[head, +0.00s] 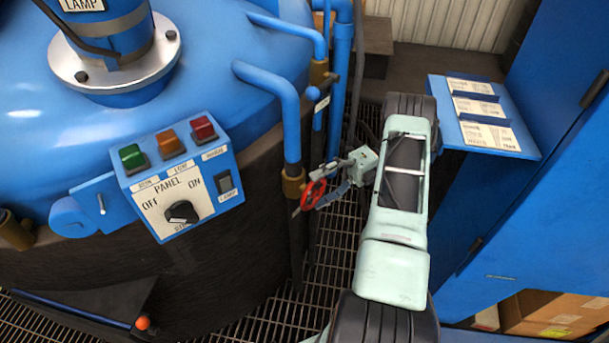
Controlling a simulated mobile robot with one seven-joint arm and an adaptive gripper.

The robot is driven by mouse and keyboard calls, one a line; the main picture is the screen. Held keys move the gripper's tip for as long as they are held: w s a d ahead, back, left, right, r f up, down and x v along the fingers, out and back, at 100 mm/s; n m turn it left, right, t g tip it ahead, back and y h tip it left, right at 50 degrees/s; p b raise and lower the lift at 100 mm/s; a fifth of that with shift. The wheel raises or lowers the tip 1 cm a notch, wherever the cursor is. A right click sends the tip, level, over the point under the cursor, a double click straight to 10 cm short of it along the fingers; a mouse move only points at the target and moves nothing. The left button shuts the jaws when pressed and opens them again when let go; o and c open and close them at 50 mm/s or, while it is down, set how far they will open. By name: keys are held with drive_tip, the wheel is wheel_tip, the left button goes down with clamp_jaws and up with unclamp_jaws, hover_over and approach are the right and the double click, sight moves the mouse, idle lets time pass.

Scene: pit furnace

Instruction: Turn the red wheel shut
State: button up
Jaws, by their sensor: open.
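The red wheel (313,194) is a small handwheel on a blue vertical pipe with a brass fitting (293,186), beside the furnace. My gripper (322,190) is at the wheel, reaching in from the right, with its fingers open. The fingers overlap the wheel in this view. I cannot tell whether they touch it. My pale green arm runs down the middle right of the head view and hides part of the floor and pipes behind it.
The blue furnace (210,60) fills the left, with a control panel (180,185) bearing coloured buttons and a knob. Blue pipes (340,80) stand behind the wheel. A blue cabinet (530,220) and a sign board (485,115) are on the right. Grating (270,315) covers the floor.

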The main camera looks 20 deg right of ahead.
drive_tip(key=shift+a+r+n+t+h+p, duration=0.1)
drive_tip(key=shift+r+n+t+h+p, duration=0.15)
drive_tip(key=shift+h+p, duration=1.05)
drive_tip(key=shift+r+n+t+h+p, duration=0.25)
drive_tip(key=shift+h+p, duration=0.2)
drive_tip(key=shift+p, duration=1.65)
drive_tip(key=shift+a+r+n+t+h+p, duration=0.1)
drive_tip(key=shift+r+n+t+h+p, duration=0.15)
drive_tip(key=shift+h+p, duration=1.05)
drive_tip(key=n+t+h+p, duration=0.1)
drive_tip(key=h+p, duration=0.1)
drive_tip(key=p, duration=0.4)
drive_tip(key=shift+s+a, duration=0.1)
drive_tip(key=shift+s, duration=0.05)
drive_tip(key=shift+f+n+t+h, duration=0.1)
drive_tip(key=shift+n+t+h, duration=0.25)
drive_tip(key=shift+h, duration=0.6)
drive_tip(key=shift+a+f+t+h+b, duration=0.15)
drive_tip(key=shift+t+h+b, duration=0.25)
drive_tip(key=shift+h, duration=0.1)
drive_tip(key=h+b, duration=0.1)
drive_tip(key=b, duration=0.1)
drive_tip(key=shift+f+t+b, duration=0.15)
drive_tip(key=shift+t+b, duration=0.2)
drive_tip(key=shift+t, duration=0.05)
drive_tip(key=h+b, duration=0.1)
drive_tip(key=b, duration=0.4)
drive_tip(key=shift+s+a+n+t+h, duration=0.1)
drive_tip(key=shift+s+n+t+h, duration=0.05)
drive_tip(key=shift+n+t+h, duration=0.2)
